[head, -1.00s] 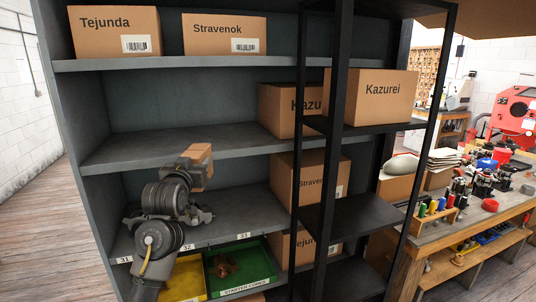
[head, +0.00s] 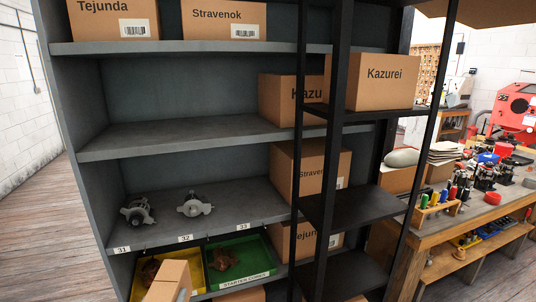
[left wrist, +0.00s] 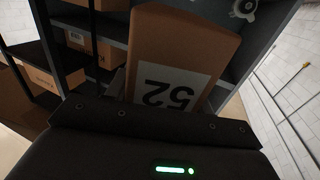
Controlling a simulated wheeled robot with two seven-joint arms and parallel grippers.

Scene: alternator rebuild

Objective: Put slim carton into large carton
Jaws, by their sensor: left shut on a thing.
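A slim brown carton (head: 168,281) shows at the bottom edge of the head view, in front of the lower shelf. In the left wrist view the slim carton (left wrist: 182,45) fills the upper middle, and its white label reads "52" upside down. My left gripper (head: 184,295) is shut on it; most of the gripper is below the head view's edge. I cannot tell which carton is the large carton, and no open one shows clearly. My right gripper is not in view.
Two metal alternator parts (head: 194,205) sit on a shelf above a yellow bin (head: 190,284) and a green bin (head: 262,262). A black rack (head: 345,211) and a workbench (head: 430,237) stand right.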

